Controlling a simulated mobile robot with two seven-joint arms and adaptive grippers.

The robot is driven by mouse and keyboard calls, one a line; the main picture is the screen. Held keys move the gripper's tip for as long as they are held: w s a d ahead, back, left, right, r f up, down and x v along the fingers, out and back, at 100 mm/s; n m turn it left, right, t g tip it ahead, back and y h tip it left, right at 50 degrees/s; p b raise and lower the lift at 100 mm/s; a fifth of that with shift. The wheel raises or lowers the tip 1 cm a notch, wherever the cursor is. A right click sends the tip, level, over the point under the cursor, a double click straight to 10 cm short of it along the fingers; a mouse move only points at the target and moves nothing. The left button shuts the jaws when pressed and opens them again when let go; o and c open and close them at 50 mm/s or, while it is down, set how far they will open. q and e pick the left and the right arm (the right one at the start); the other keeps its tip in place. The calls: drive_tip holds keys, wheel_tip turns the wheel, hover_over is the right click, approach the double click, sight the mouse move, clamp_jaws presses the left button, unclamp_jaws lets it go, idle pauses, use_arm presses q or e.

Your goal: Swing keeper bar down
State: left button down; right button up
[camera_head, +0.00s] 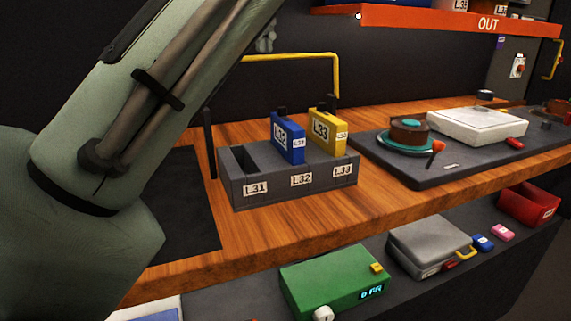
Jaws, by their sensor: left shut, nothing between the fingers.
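The yellow keeper bar (300,55) stands raised behind and above a grey slotted holder (270,191) marked L31, L32 and L33. Its right leg comes down at a dark post, and its left end is hidden behind my arm. A blue block (289,139) marked L32 and a yellow block (326,131) marked L33 stand upright in the holder; slot L31 looks empty. My left gripper (267,39) shows only in small part past my forearm, close to the bar's upper left. It is shut and empty; contact with the bar cannot be told. My right gripper is out of view.
A dark mat (185,225) lies left of the holder. An orange OUT shelf (430,19) hangs above. A green device (333,281) and grey case (428,243) sit lower in front.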

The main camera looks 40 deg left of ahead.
use_arm(q)
wheel_tip(320, 180, down, 5)
drive_tip(key=b, duration=0.2)
drive_tip(key=shift+r+b, duration=0.1)
drive_tip(key=shift+b, duration=0.25)
idle(0.5)
drive_tip(key=shift+s+d+b, duration=0.35)
drive_tip(key=shift+d+b, duration=0.05)
drive_tip(key=shift+d, duration=0.25)
drive_tip(key=shift+s+d+b, duration=0.3)
drive_tip(key=shift+d+b, duration=0.05)
drive_tip(key=shift+d, duration=0.25)
drive_tip(key=shift+s+d+b, duration=0.35)
drive_tip(key=shift+s+d, duration=0.05)
drive_tip(key=shift+d, duration=0.4)
drive_tip(key=shift+s+d+b, duration=0.4)
drive_tip(key=shift+d, duration=0.35)
drive_tip(key=shift+s+d+b, duration=0.35)
drive_tip(key=shift+s+d, duration=0.05)
drive_tip(key=shift+d, duration=0.4)
drive_tip(key=shift+s+d+b, duration=0.25)
drive_tip(key=shift+d+b, duration=0.2)
drive_tip(key=shift+b, duration=0.35)
drive_tip(key=shift+s+d+b, duration=0.2)
drive_tip(key=shift+d+b, duration=0.25)
drive_tip(key=shift+b, duration=0.3)
drive_tip(key=shift+s+d+b, duration=0.25)
drive_tip(key=shift+d+b, duration=0.1)
drive_tip(key=shift+b, duration=0.2)
